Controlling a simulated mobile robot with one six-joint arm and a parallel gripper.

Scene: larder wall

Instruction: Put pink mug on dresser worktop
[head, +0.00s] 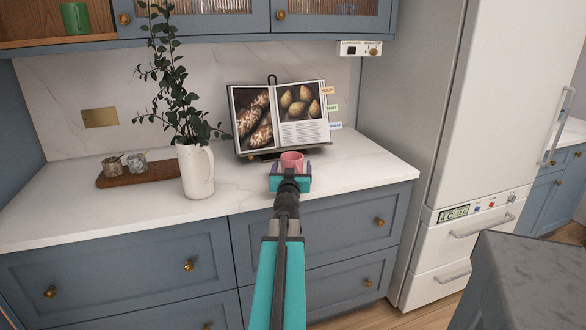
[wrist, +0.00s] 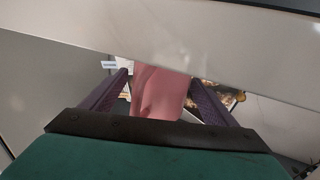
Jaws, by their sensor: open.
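The pink mug (head: 292,160) is at the white dresser worktop (head: 350,178), in front of the open cookbook. In the wrist view the pink mug (wrist: 160,92) lies between the two purple fingers, and its edge meets the pale worktop surface (wrist: 170,40). It looks to stand on the worktop, though its base is hidden in the head view. My gripper (head: 290,172) is open around the mug, with one finger on each side. The fingers also show in the wrist view (wrist: 160,98), with small gaps beside the mug.
The cookbook on its stand (head: 280,115) is just behind the mug. A white jug with leafy stems (head: 196,172) stands to the left, and a wooden board (head: 150,173) with small pots lies further left. A tall fridge (head: 490,110) is at the right.

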